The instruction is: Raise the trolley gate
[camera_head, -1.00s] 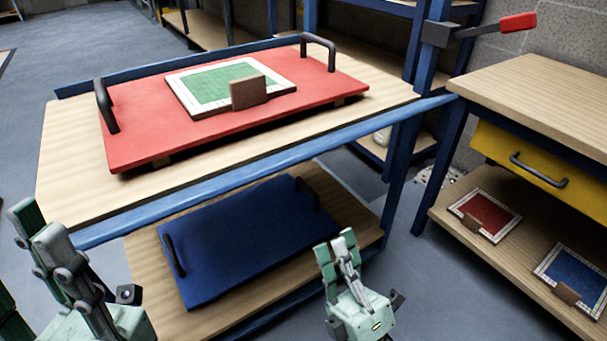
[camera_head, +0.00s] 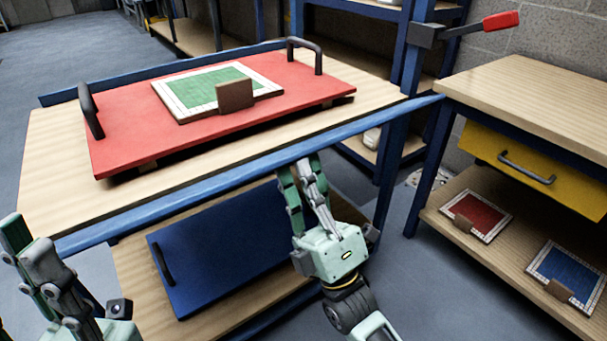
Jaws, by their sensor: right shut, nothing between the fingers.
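The trolley has a wooden top (camera_head: 55,165) and a blue rail (camera_head: 215,180) along its front edge. I cannot tell for sure which part is the gate; the front rail looks like a bar that reaches right to a blue post (camera_head: 398,130). My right gripper (camera_head: 300,168) is shut and empty, its fingertips pointing up close to the rail's lower side. Whether they touch it I cannot tell. My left gripper (camera_head: 25,236) is at the lower left, its fingers pointing up, with nothing seen in it.
A red tray (camera_head: 120,140) with black handles bears a green-and-white panel (camera_head: 205,90) on the trolley top. A blue tray (camera_head: 215,245) lies on the lower shelf. A red-handled lever (camera_head: 500,20) sticks out from the post. A bench (camera_head: 530,85) with a yellow drawer (camera_head: 535,165) stands right.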

